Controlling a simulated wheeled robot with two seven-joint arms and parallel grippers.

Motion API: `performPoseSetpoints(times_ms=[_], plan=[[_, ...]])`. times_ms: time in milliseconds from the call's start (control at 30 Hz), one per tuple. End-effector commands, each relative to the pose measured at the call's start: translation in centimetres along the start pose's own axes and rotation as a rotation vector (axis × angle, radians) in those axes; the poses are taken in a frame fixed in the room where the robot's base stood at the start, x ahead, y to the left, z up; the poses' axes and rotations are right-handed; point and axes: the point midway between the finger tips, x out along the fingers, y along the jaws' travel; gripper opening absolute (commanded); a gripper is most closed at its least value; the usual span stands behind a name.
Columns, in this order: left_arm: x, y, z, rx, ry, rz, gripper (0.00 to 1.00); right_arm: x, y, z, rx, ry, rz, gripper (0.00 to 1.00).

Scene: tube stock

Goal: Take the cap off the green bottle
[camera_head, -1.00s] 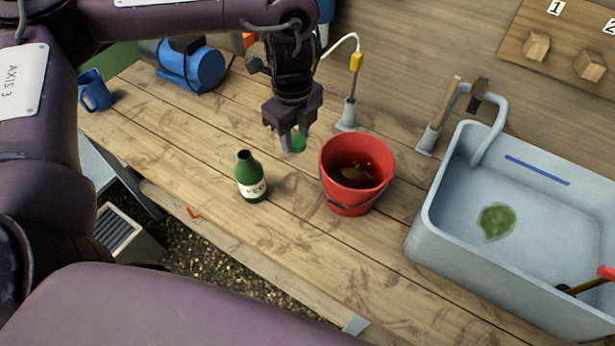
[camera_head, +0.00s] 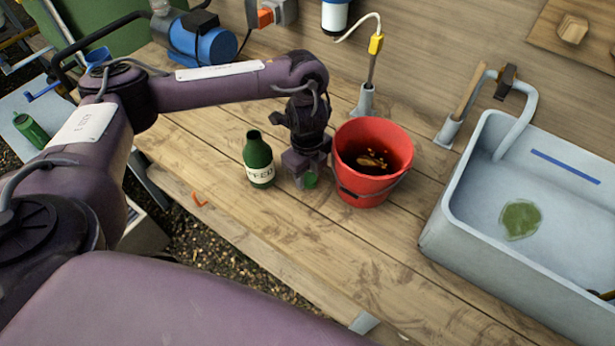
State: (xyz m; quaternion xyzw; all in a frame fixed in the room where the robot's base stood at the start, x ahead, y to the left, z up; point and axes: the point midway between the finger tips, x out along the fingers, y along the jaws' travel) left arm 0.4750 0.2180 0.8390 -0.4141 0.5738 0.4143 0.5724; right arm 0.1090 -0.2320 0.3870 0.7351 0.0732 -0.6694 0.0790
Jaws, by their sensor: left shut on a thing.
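The green bottle (camera_head: 258,158) stands upright on the wooden bench, with a pale label and an open, uncapped neck. My left gripper (camera_head: 308,181) is between the bottle and the red bucket, low over the bench. It is shut on a small green cap (camera_head: 311,179), which shows at its fingertips. I cannot tell whether the cap touches the bench top. My right gripper is not in view.
The red bucket (camera_head: 384,135) with dark contents stands just right of my left gripper. A grey sink (camera_head: 440,222) is further right. A blue pump (camera_head: 208,45) is at the back left. The bench front (camera_head: 290,235) is clear.

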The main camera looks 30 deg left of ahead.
Motion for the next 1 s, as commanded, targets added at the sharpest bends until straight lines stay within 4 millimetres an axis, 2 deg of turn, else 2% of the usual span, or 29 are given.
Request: performPoseSetpoints(times_ms=[67,467,500,633,867,1000], plan=[[0.8,0.0,0.0,-0.001,0.002,0.0,0.07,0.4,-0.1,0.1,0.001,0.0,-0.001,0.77],[1.1,0.0,0.0,-0.001,0.0,-0.001,0.07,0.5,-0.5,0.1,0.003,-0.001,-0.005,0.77],[1.0,-0.1,0.0,0.0,0.0,-0.001,0.39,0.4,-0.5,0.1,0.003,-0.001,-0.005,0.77],[1.0,0.0,0.0,0.0,0.0,0.0,0.56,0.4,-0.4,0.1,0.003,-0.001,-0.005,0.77],[1.0,0.0,0.0,0.0,0.0,0.001,0.56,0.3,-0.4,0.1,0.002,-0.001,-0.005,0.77],[-0.3,-0.1,0.0,0.001,0.0,-0.002,0.56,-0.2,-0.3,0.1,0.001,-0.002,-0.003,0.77]])
